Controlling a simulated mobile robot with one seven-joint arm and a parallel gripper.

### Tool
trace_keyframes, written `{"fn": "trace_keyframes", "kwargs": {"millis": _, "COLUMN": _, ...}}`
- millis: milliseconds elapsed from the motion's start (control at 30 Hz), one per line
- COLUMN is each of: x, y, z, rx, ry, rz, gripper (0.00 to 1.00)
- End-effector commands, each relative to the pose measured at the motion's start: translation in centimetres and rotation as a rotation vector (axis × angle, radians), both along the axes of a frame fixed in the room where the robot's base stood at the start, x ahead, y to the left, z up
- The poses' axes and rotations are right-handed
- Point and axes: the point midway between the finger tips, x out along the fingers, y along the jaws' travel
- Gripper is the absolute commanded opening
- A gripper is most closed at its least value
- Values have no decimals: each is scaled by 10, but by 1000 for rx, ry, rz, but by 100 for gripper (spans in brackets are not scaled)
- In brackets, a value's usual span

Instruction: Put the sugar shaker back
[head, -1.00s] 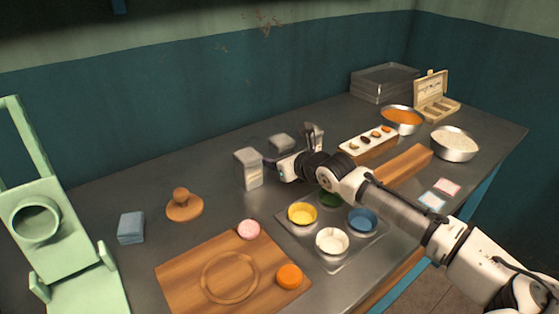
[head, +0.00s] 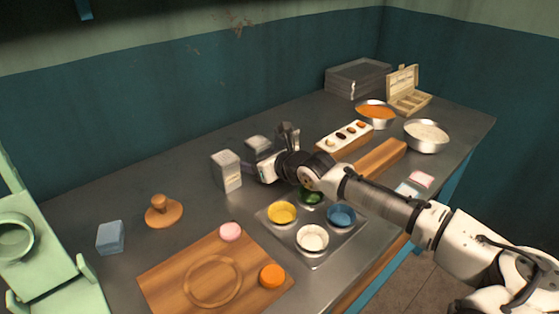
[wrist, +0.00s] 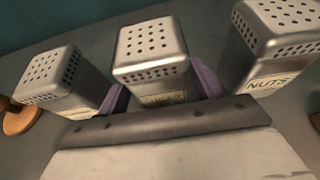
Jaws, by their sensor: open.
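Three grey metal shakers with perforated tops stand in a row at the back of the counter. The middle shaker (wrist: 152,50) is between the two purple fingers of my gripper (wrist: 162,90), which is open around it. Its label is partly hidden and I cannot read it surely. In the head view this middle shaker (head: 258,144) stands behind my gripper (head: 262,168). The left shaker (wrist: 55,80) also shows in the head view (head: 227,172); its label is unclear. The right shaker (wrist: 270,45) is labelled NUTS and is largely hidden behind my gripper in the head view (head: 289,135).
A wooden stamp (head: 164,212) and blue block (head: 110,238) lie left. In front are a wooden board (head: 175,275) and a tray (head: 315,262) of coloured bowls. A white topping holder (head: 330,150), metal bowls (head: 427,148) and a wooden box (head: 405,105) stand right.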

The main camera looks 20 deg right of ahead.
Motion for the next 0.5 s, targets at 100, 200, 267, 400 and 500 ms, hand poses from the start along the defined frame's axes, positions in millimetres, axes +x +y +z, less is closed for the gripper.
{"fn": "trace_keyframes", "kwargs": {"millis": 100, "x": -13, "y": -7, "z": 9, "rx": -5, "ry": 4, "rz": -5, "gripper": 67}}
{"fn": "trace_keyframes", "kwargs": {"millis": 200, "x": -21, "y": -11, "z": 16, "rx": -4, "ry": 5, "rz": -6, "gripper": 67}}
{"fn": "trace_keyframes", "kwargs": {"millis": 267, "x": -26, "y": -13, "z": 19, "rx": -3, "ry": 4, "rz": -5, "gripper": 67}}
{"fn": "trace_keyframes", "kwargs": {"millis": 400, "x": -39, "y": -18, "z": 24, "rx": -1, "ry": 5, "rz": -7, "gripper": 67}}
{"fn": "trace_keyframes", "kwargs": {"millis": 500, "x": -49, "y": -23, "z": 29, "rx": -3, "ry": 4, "rz": -7, "gripper": 67}}
